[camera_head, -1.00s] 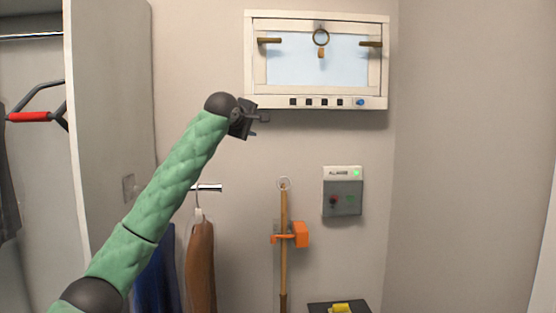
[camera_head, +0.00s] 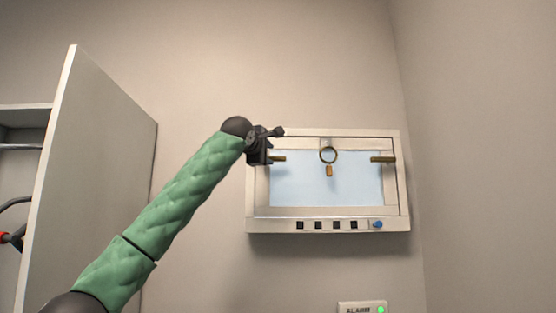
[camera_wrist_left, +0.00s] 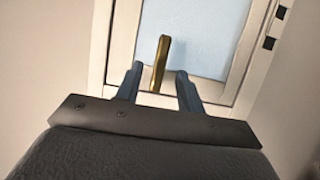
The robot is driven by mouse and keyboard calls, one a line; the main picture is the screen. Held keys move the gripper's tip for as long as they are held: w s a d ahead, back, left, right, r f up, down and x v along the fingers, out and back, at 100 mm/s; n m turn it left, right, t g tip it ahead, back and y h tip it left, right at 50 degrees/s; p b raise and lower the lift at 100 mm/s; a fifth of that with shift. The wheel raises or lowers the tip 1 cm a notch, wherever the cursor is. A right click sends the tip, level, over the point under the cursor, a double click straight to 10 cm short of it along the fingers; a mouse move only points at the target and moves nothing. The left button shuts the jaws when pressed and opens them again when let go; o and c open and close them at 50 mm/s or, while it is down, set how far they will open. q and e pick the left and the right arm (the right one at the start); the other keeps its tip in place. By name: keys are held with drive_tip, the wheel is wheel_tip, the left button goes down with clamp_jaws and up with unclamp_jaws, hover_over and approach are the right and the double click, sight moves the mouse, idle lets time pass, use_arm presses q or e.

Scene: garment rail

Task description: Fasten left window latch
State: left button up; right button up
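The white-framed window (camera_head: 254,205) hangs on the wall in the head view. Its left latch (camera_head: 279,159) is a brass bar lying about level at the upper left of the frame. My left gripper (camera_head: 274,145) is at the window's upper left corner and hides part of the latch's left end. In the left wrist view, the two dark fingers are apart, and the latch (camera_wrist_left: 160,62) shows between and beyond their tips. I cannot tell whether either finger touches it. My right gripper is out of view.
A right brass latch (camera_head: 383,159) sits on the opposite side. A ring (camera_head: 328,155) with a small tag (camera_head: 329,171) hangs at the top centre. Small dark squares and a blue knob (camera_head: 377,225) line the lower ledge. A cabinet panel (camera_head: 95,170) stands at left.

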sight(276, 157)
use_arm(q)
drive_tip(key=p+x, duration=0.1)
drive_tip(key=x, duration=0.1)
drive_tip(key=p+x, duration=0.1)
drive_tip(key=x, duration=0.1)
drive_tip(key=p+x, duration=0.1)
drive_tip(key=x, duration=0.1)
drive_tip(key=shift+d+f+p, duration=0.1)
drive_tip(key=shift+d+p, duration=0.2)
drive_tip(key=shift+w, duration=0.25)
drive_tip(key=shift+p, duration=0.5)
drive_tip(key=shift+w+d+f, duration=0.15)
drive_tip(key=shift+w+d, duration=0.1)
drive_tip(key=shift+w, duration=0.2)
drive_tip(key=shift+s+a, duration=0.1)
drive_tip(key=shift+s, duration=0.05)
clamp_jaws()
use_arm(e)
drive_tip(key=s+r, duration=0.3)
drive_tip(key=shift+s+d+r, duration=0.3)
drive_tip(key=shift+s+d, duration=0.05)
